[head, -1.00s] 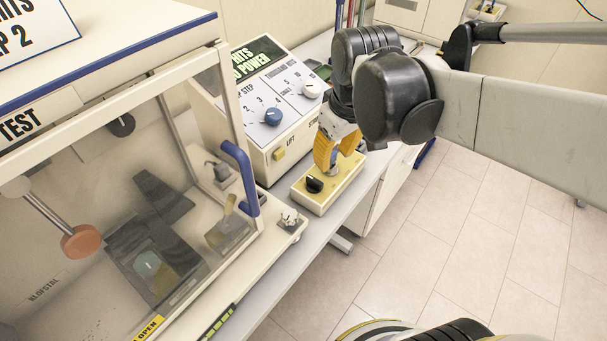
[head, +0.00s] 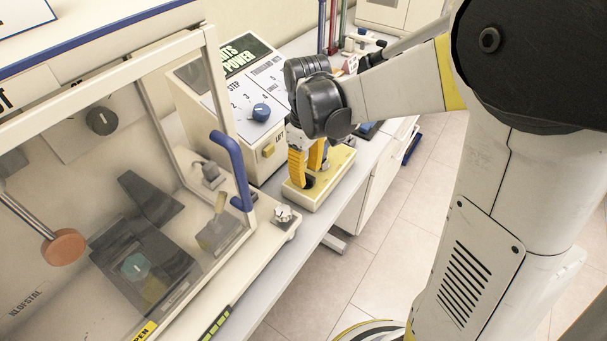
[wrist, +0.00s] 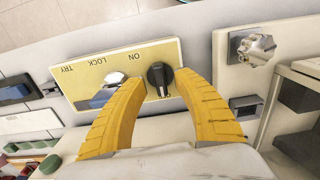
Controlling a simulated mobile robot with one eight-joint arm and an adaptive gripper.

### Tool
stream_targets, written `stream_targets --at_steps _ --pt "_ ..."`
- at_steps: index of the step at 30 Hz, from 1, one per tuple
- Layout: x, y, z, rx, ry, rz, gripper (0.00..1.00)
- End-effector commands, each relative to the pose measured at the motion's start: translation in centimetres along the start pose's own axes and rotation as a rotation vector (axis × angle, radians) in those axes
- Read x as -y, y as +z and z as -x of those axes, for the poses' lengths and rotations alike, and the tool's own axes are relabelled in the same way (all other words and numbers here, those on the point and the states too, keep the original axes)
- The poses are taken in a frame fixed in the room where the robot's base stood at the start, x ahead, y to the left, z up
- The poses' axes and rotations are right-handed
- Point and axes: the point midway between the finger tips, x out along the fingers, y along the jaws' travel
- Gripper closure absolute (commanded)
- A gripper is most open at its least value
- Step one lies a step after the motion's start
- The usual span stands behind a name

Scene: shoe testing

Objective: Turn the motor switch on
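A yellow box (head: 338,172) with a black rotary knob (head: 307,182) stands on the bench edge in the head view. In the wrist view its yellow panel (wrist: 75,78) reads TRY, LOCK and ON, upside down, and the black knob (wrist: 159,74) sits at the ON end. My gripper (head: 308,172) is at the knob's end of the box. In the wrist view my gripper (wrist: 162,79) is open, with the knob between its two yellow fingertips. Contact with the knob cannot be told. A shiny metal part (wrist: 104,94) is partly hidden behind the left finger.
The control console (head: 225,105), with a blue knob (head: 261,112) and a yellow LIFT button (head: 268,150), stands behind the box. Left of it is a glazed test cabinet with a blue handle (head: 232,170). A metal knob (head: 284,213) sits nearby. Floor is clear at right.

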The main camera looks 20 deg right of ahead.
Motion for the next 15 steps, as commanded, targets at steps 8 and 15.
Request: stream_targets --at_steps 8,15 --pt "0.01 0.01 -1.43 0.0 0.0 0.0 0.64" --pt "0.01 0.01 -1.37 0.0 0.0 0.0 0.83"
